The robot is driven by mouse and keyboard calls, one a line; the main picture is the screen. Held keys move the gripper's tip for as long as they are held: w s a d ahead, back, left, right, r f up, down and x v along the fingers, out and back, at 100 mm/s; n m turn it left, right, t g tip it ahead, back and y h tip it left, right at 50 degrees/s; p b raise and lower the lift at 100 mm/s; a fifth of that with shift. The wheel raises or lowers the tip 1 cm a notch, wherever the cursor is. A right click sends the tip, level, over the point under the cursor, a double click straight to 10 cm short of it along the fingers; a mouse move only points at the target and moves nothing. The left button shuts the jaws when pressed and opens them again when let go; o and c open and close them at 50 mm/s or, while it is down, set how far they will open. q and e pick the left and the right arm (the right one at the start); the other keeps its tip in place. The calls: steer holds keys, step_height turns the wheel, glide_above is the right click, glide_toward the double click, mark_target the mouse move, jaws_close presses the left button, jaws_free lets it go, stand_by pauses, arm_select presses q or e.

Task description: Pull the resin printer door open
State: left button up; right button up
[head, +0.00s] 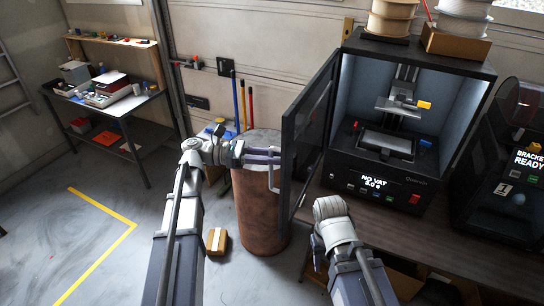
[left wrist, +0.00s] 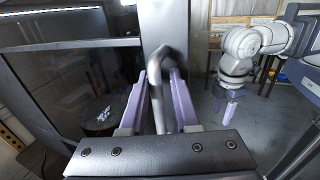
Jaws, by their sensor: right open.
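The resin printer (head: 407,120) stands on the bench with its lit chamber showing. Its dark framed door (head: 309,125) is swung wide open to the left, its free edge towards me. The grey bar handle (head: 273,181) sticks out from the door's free edge. My left gripper (head: 270,158) is at the handle.
A brown drum (head: 262,212) stands just beneath the left gripper and door. A second printer (head: 505,180) is at the right on the bench (head: 440,232). A yellow-brown box (head: 216,241) lies on the floor. Floor at the left is clear, before a shelf table (head: 115,108).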

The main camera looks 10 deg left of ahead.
arm_select(q)
steer(key=a, duration=0.7)
steer(key=shift+s+a, duration=0.35)
steer(key=shift+a, duration=0.05)
